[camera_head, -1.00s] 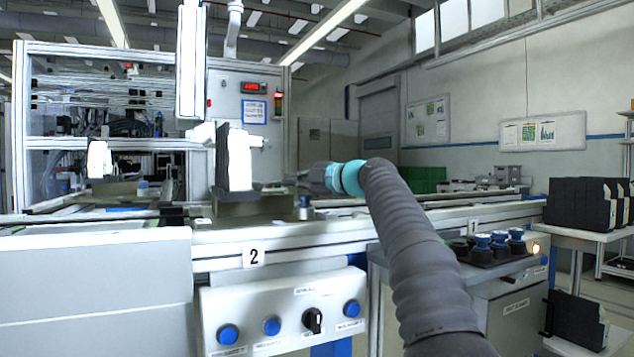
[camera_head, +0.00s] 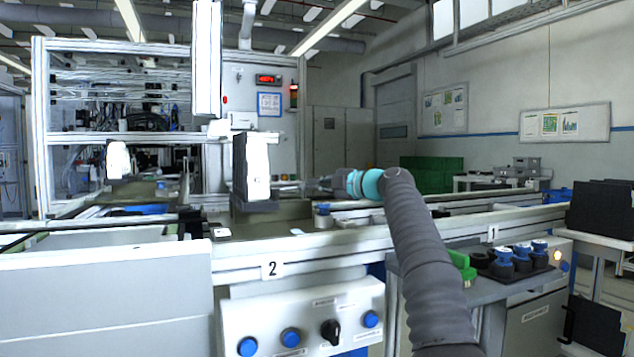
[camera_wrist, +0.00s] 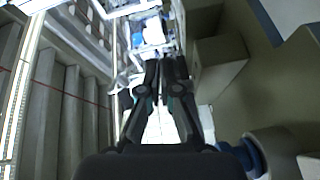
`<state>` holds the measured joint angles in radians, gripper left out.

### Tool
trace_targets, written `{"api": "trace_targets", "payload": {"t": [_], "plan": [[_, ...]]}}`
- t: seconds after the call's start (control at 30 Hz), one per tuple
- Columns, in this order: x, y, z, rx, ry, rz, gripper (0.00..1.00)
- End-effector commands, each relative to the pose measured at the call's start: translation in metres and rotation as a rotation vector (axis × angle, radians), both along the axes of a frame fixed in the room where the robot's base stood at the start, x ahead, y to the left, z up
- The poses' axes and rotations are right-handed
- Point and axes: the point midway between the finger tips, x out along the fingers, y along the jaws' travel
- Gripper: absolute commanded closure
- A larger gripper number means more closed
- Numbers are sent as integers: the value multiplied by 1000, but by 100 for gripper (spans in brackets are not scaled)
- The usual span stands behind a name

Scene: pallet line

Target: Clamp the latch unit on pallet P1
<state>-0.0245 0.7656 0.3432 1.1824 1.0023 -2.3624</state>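A tall black-and-white unit (camera_head: 254,168), which looks like the latch unit, stands upright on a beige pallet (camera_head: 262,213) at the station marked 2. A blue-topped knob (camera_head: 323,211) stands at the pallet's right end; a blue and grey knob (camera_wrist: 258,150) shows at lower right in the wrist view. I cannot read a P1 mark. My gripper (camera_head: 303,185) reaches in from the right, level with the unit's lower part; contact cannot be told. In the wrist view its two dark fingers (camera_wrist: 164,66) lie close together, with nothing clearly held between them.
A second black-and-white unit (camera_head: 118,160) stands farther left on the line. A panel with blue buttons (camera_head: 291,338) is in front. A side table at right holds a green block (camera_head: 463,267) and several blue-topped parts (camera_head: 522,256). Beige blocks (camera_wrist: 217,62) lie close right of my fingers.

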Motion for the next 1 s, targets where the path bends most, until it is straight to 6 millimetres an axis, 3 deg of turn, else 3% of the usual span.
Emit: {"api": "trace_targets", "payload": {"t": [0.63,0.93,1.0], "plan": [[0,-2,-3,0,2,-2,100],[-23,-22,4,1,-2,2,100],[-17,-31,11,1,1,1,100]]}}
